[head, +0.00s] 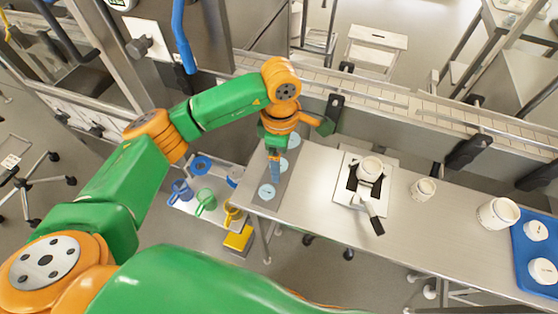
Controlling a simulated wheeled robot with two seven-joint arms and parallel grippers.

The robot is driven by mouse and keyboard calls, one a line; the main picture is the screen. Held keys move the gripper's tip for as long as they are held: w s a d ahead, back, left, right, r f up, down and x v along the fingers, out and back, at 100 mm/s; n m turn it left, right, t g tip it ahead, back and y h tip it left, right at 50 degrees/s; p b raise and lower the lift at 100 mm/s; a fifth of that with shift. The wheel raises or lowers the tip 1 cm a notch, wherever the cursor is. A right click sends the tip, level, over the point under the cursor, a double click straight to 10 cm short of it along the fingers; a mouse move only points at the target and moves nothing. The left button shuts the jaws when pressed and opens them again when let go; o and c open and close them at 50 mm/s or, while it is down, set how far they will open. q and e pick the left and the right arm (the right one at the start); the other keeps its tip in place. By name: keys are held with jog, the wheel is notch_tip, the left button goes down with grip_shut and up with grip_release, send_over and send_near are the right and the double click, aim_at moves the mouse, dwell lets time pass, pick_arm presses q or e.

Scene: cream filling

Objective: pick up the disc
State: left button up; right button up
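Several pale blue discs lie on a grey mat at the left end of the steel table: a near disc (267,191), a middle disc (283,164) partly covered by my gripper, and a far disc (294,141). My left gripper (275,178) points down over the mat, close to the near and middle discs. Its fingers are small and seen edge-on, so I cannot tell whether they are open or touch a disc. My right gripper is out of view.
A scale (386,178) with a white jar (370,168) stands mid-table. A small jar (423,189), a larger jar (498,213) and a blue tray (522,250) are to the right. A conveyor runs behind. Coloured jugs (205,202) stand on a lower shelf at left.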

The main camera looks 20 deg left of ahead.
pick_arm(q)
jog(key=shift+s, duration=0.15)
jog(key=shift+f+b, duration=0.2)
jog(key=shift+b, duration=0.2)
dwell(0.4)
grip_shut()
